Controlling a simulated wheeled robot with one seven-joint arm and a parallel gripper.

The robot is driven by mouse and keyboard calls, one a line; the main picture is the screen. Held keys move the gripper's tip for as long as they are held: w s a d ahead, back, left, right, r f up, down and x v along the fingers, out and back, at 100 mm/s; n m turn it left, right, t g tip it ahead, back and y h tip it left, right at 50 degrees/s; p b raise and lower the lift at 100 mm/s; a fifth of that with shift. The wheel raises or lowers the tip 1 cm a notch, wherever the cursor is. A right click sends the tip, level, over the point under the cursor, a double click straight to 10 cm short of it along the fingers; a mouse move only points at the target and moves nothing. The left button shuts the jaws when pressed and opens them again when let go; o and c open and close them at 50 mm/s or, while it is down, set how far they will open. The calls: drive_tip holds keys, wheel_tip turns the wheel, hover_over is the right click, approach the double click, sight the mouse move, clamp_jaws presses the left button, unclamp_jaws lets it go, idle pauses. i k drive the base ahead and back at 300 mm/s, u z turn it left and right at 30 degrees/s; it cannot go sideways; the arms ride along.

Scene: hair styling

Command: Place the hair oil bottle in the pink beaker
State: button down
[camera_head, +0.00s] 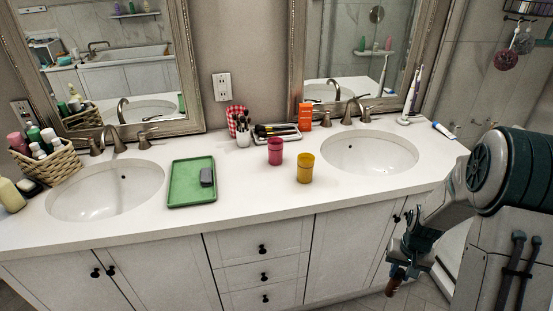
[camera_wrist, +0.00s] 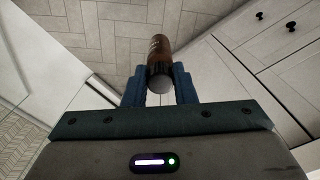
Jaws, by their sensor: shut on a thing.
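My gripper (camera_head: 401,262) hangs low in front of the cabinets, below the counter's front edge at the right. It is shut on a brown hair oil bottle (camera_head: 393,287), which sticks out below the fingers. In the wrist view the bottle (camera_wrist: 159,52) sits between the two blue fingers (camera_wrist: 159,84), with a pale round end facing the camera. The pink beaker (camera_head: 275,151) stands upright on the counter between the sinks, well up and left of my gripper. Its inside is hard to make out.
A yellow beaker (camera_head: 305,170) stands just right of the pink one, nearer the front edge. A green tray (camera_head: 180,195) with a grey item lies to the left. A tray of brushes (camera_head: 277,134) and an orange box (camera_head: 305,117) stand behind. The right sink (camera_head: 369,153) adjoins.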

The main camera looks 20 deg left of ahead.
sight(275, 161)
drive_tip(key=u, duration=0.55)
drive_tip(key=i, duration=0.45)
drive_tip(key=u, duration=0.55)
